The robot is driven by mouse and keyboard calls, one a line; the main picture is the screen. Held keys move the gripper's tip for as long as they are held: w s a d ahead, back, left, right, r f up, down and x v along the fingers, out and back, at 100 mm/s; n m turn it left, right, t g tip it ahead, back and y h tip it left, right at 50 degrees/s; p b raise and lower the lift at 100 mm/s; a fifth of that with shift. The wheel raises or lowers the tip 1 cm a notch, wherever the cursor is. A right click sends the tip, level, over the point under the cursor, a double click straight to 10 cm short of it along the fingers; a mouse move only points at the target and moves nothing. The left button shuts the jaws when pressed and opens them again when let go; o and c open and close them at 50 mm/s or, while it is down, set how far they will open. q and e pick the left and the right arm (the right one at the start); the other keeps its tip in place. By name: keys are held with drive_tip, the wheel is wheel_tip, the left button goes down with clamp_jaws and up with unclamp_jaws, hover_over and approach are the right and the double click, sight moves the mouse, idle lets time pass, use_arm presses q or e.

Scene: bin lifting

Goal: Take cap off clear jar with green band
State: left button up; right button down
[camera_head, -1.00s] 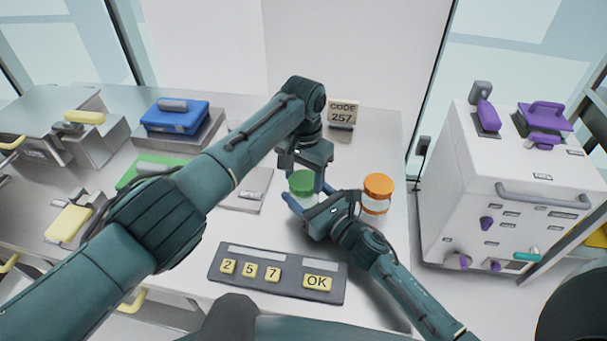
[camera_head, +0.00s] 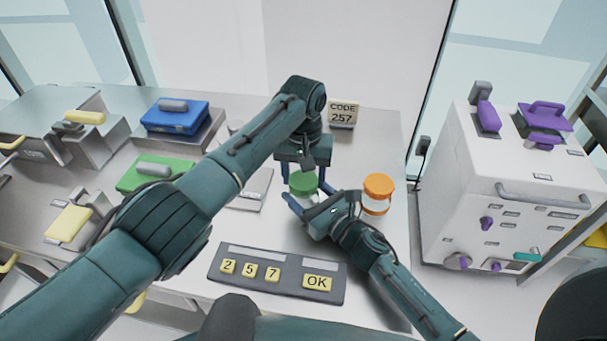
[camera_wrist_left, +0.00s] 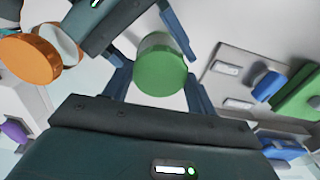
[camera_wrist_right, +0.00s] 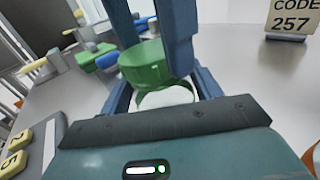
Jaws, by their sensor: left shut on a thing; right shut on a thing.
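The clear jar (camera_head: 306,200) with a green band stands upright on the table and is partly hidden by the grippers. Its green cap (camera_head: 303,182) also shows in the left wrist view (camera_wrist_left: 160,68) and the right wrist view (camera_wrist_right: 143,62). My left gripper (camera_head: 304,180) reaches down from above and is shut on the cap, one finger on each side. My right gripper (camera_head: 309,202) comes in low from the right and is shut on the jar body. The cap sits at the jar's mouth; I cannot tell whether it is free of it.
An orange-capped jar (camera_head: 378,193) stands close to the right. A button panel (camera_head: 277,272) lies in front and a code sign (camera_head: 342,115) stands behind. Green (camera_head: 155,172) and blue (camera_head: 174,117) boxes are to the left. A white cabinet (camera_head: 465,190) is at the right.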

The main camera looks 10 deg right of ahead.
sight(304, 179)
use_arm(q)
drive_tip(key=shift+r, duration=1)
drive_tip(key=shift+r, duration=2.05)
use_arm(e)
drive_tip(key=shift+c, duration=1.2)
unclamp_jaws()
